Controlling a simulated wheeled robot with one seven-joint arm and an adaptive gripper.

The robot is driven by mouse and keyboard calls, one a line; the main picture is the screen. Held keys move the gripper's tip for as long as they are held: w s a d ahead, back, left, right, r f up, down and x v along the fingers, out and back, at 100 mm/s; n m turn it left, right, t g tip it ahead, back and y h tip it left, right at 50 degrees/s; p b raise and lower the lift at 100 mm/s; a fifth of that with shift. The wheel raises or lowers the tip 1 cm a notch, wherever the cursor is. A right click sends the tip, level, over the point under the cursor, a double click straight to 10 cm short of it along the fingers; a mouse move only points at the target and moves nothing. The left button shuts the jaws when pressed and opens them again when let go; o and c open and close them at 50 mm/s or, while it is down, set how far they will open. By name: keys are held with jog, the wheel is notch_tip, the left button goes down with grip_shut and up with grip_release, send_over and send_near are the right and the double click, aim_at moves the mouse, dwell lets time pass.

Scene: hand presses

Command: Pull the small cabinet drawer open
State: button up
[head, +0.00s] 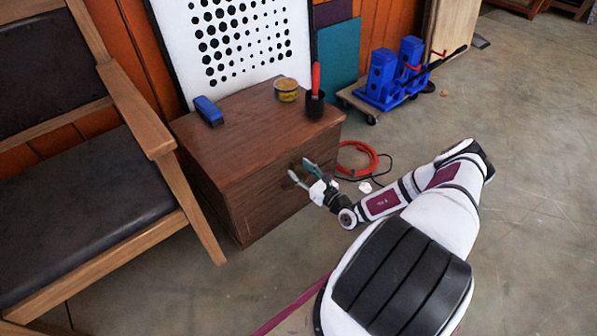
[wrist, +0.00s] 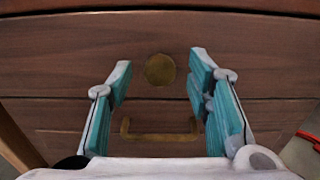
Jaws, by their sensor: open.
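The small wooden cabinet (head: 235,133) stands on the floor beside the chair. In the wrist view its drawer front (wrist: 60,60) fills most of the picture. A round brass knob (wrist: 159,70) sits on the front, between my fingertips in the picture. A brass bar handle (wrist: 158,136) shows lower down, nearer my palm in the picture. My gripper (head: 302,170) is open and empty in front of the cabinet, and its teal finger pads show in the wrist view (wrist: 160,72). I cannot tell whether the fingers touch the knob. No open gap shows at the drawer.
On the cabinet top are a blue block (head: 208,110), a yellow tin (head: 287,90) and a dark cup with a red handle (head: 315,97). A wooden chair (head: 140,110) is close on the left. A red hose coil (head: 357,158) and blue presses (head: 385,78) are right.

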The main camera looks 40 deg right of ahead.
jog(key=shift+w, duration=0.8)
jog(key=shift+c, duration=0.6)
grip_shut()
